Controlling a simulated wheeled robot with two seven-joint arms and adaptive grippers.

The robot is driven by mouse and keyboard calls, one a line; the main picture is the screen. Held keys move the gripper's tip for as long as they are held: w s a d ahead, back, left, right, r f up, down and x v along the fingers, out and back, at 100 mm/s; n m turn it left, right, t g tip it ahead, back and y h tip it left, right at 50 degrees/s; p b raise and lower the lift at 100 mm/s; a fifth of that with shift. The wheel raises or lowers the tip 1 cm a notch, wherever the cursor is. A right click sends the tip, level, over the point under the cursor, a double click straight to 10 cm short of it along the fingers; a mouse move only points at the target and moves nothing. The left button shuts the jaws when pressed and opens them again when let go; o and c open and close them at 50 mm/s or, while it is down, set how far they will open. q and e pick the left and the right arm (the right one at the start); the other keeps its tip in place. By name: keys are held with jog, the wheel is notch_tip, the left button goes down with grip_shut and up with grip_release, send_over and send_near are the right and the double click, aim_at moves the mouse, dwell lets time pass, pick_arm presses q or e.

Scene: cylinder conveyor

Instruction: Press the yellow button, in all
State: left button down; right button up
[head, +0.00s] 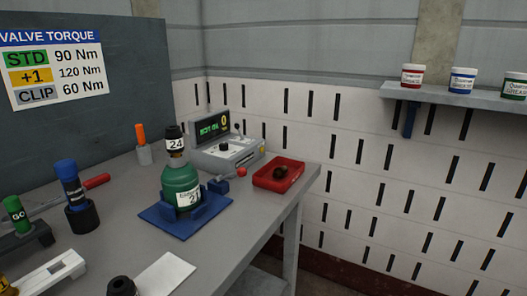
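A grey instrument (228,150) with a tilted dark screen (209,127) stands at the back of the bench. A green bottle-shaped cylinder (181,184) with a black top marked 24 stands upright in a blue holder (160,217), left of and in front of the instrument. Neither of my grippers is in view.
A red tray (291,166) with a dark round part sits near the bench's right edge. A blue tool (70,181), a green GO gauge (15,215), an orange-handled tool (140,134) and a white sheet (166,274) are on the bench. Jars stand on a wall shelf (455,96).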

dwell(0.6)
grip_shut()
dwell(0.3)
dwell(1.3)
